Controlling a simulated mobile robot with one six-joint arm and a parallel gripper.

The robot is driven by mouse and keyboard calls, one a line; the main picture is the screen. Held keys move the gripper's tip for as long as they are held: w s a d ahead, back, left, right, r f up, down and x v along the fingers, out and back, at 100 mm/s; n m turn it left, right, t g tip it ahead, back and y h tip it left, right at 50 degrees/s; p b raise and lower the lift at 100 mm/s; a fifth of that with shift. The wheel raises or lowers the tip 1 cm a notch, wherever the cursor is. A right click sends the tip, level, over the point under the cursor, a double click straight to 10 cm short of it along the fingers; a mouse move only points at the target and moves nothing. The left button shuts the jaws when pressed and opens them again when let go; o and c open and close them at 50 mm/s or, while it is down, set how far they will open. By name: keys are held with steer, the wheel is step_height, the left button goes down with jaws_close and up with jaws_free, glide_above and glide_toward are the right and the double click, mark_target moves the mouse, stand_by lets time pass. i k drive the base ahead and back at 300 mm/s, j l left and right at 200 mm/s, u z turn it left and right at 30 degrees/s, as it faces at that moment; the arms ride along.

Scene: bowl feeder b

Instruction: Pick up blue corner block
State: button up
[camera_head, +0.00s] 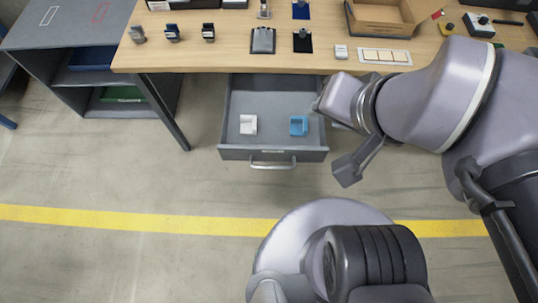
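The blue corner block (298,125) lies in the open grey drawer (272,153) under the workbench, in its right half. A white block (248,124) of similar shape lies to its left in the same drawer. My gripper (316,106) is at the end of my arm by the drawer's right side, just right of and above the blue block in the picture. The fingertips are small and partly hidden by the wrist, so I cannot tell whether they are open or whether they touch the drawer edge. The blue block seems apart from the gripper.
The wooden workbench (225,55) runs above the drawer with small parts, a cardboard box (385,18) and a light plate (386,56) on it. A grey shelf unit (60,45) stands at left. The floor before the drawer handle (272,166) is clear, with a yellow line (130,219).

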mark_target(298, 124)
steer(key=i+l+u, duration=0.15)
steer(key=l+u, duration=0.15)
steer(key=u, duration=0.15)
steer(key=i+l+u, duration=0.1)
steer(key=l+u, duration=0.35)
steer(key=i+l+u, duration=0.1)
steer(key=l+u, duration=0.15)
steer(key=u, duration=0.2)
steer(key=l+u, duration=0.45)
steer(key=k+l+u, duration=0.1)
steer(key=l+u, duration=0.2)
steer(key=u, duration=0.15)
